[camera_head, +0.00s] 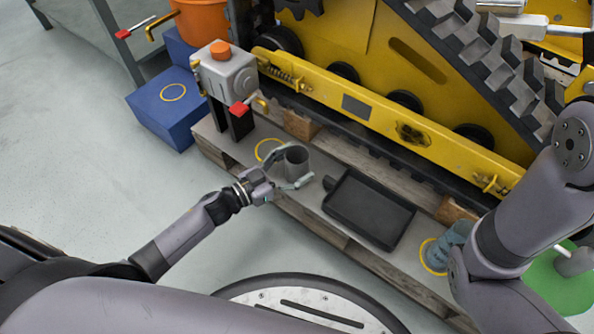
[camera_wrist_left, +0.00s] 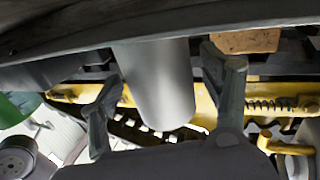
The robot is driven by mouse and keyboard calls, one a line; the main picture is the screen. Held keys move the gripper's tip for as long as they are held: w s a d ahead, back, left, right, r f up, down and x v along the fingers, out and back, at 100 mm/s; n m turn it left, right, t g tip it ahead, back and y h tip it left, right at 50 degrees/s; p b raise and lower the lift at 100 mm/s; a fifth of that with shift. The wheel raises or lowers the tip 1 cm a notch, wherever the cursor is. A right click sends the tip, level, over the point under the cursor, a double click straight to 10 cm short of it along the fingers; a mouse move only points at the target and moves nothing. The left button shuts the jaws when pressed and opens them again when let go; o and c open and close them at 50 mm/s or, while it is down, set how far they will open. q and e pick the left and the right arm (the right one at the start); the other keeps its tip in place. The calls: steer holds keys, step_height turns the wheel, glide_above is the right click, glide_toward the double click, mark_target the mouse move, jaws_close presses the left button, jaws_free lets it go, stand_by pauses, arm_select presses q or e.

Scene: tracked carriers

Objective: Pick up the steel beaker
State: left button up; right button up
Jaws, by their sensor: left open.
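The steel beaker (camera_head: 297,158) is a plain grey cylinder standing upright near the front edge of the wooden platform, beside a yellow ring marking. My left gripper (camera_head: 289,172) is open, with its fingers on either side of the beaker. In the left wrist view the beaker (camera_wrist_left: 157,85) sits between the two spread fingers of the gripper (camera_wrist_left: 165,72). A gap shows on each side there, wider on the right. My right arm shows at the right of the head view, but its gripper is not visible.
A black tray (camera_head: 369,209) lies to the right of the beaker. A bluish object (camera_head: 448,243) stands farther right, partly hidden by my right arm. A grey device with a red knob (camera_head: 226,78) stands left. The yellow tracked carrier (camera_head: 385,115) is behind. Blue boxes (camera_head: 160,105) stand left.

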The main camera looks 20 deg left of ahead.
arm_select(q)
steer(key=shift+w+d, duration=0.25)
steer(key=shift+w, duration=0.05)
steer(key=c, duration=1.3)
